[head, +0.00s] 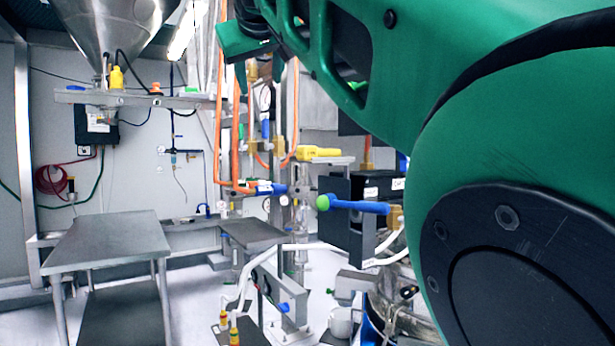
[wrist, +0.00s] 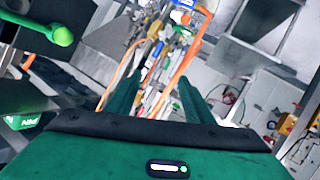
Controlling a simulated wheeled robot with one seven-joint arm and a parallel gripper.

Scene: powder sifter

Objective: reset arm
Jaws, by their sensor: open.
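My green arm fills the right and top of the head view, raised and close to the camera. My gripper shows in the wrist view (wrist: 160,88), with two green fingers standing apart and nothing visible between them. Hoses and pipework appear behind the fingers, and I cannot tell how far off they are. In the head view I cannot make out the fingertips; a green part of my arm hangs at the top middle.
A steel table (head: 108,238) stands at the left, below a steel hopper (head: 108,25). Pipework with orange hoses (head: 222,110) and a blue handle with a green end (head: 355,206) is in the middle. A green knob (wrist: 62,36) shows at upper left in the wrist view.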

